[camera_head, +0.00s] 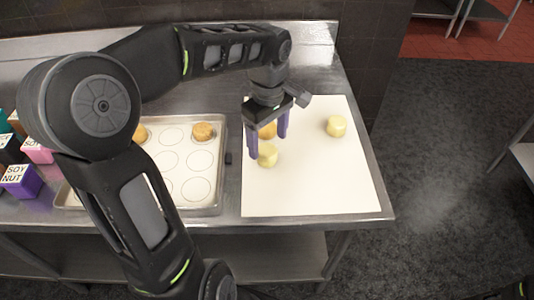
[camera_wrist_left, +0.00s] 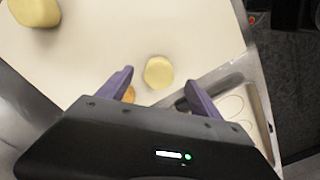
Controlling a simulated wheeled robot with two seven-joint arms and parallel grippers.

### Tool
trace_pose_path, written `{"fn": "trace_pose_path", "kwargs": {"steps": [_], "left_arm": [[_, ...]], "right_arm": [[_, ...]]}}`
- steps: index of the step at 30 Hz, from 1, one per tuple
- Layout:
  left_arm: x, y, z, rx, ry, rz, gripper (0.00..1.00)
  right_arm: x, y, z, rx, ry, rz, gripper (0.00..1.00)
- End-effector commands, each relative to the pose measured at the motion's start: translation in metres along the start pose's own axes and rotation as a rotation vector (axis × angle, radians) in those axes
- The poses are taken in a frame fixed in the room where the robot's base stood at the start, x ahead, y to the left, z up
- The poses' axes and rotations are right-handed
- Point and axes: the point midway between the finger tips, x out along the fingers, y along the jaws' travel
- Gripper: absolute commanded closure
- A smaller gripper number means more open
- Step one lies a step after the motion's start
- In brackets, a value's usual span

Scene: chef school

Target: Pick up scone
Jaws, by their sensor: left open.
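My left gripper (camera_head: 268,147) is open over the white mat (camera_head: 310,190), fingers pointing down; it also shows in the left wrist view (camera_wrist_left: 159,77). A pale round scone (camera_head: 268,157) lies on the mat close by the fingertips. In the wrist view this pale scone (camera_wrist_left: 158,72) appears between the fingertips, with nothing gripped. A golden scone (camera_head: 267,131) sits behind it, partly hidden by the fingers; in the wrist view it shows only as a sliver (camera_wrist_left: 129,95) beside one finger. Another pale scone (camera_head: 336,126) lies farther right on the mat. My right gripper is out of view.
A metal baking tray (camera_head: 221,150) with printed circles stands left of the mat, holding golden scones (camera_head: 203,131), partly behind my arm. Small labelled boxes, including a purple one (camera_head: 20,181), stand at the far left.

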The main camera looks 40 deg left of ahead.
Motion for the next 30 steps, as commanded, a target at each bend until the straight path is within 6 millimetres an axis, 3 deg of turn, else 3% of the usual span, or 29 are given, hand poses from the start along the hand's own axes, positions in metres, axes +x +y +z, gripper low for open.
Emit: {"fn": "trace_pose_path", "kwargs": {"steps": [7,18,30], "left_arm": [[0.006,-0.001,0.0,-0.001,-0.001,-0.004,0.25],[0.051,0.001,0.0,-0.001,-0.001,-0.001,0.25],[0.052,0.001,0.0,-0.001,0.0,0.0,0.25]], "right_arm": [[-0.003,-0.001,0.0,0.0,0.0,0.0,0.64],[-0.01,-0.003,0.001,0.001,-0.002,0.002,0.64],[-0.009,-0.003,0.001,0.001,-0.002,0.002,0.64]]}}
